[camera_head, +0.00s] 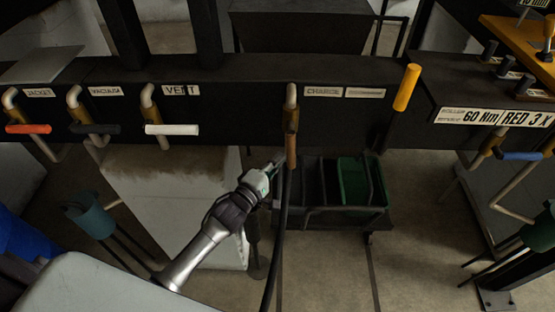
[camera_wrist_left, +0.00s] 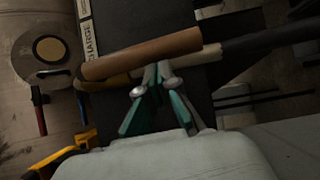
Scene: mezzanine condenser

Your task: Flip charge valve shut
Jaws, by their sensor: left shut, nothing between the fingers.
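The charge valve (camera_head: 291,108) hangs from the dark panel beside the CHARGE label (camera_head: 323,91). Its brown handle (camera_head: 292,150) points down in the head view. In the left wrist view the brown handle (camera_wrist_left: 140,53) crosses in front of the fingers, with a pale pipe and black hose behind it. My left gripper (camera_head: 276,168) is shut and empty, its tips just left of the handle's lower end. In the left wrist view the gripper's tips (camera_wrist_left: 160,75) are close to the handle; I cannot tell whether they touch. My right gripper is not in view.
A black hose (camera_head: 276,240) hangs below the valve. Valves with red (camera_head: 28,128), black (camera_head: 96,128) and white (camera_head: 172,129) handles line the panel to the left. A yellow handle (camera_head: 407,87) stands to the right. A green bin (camera_head: 361,182) is below.

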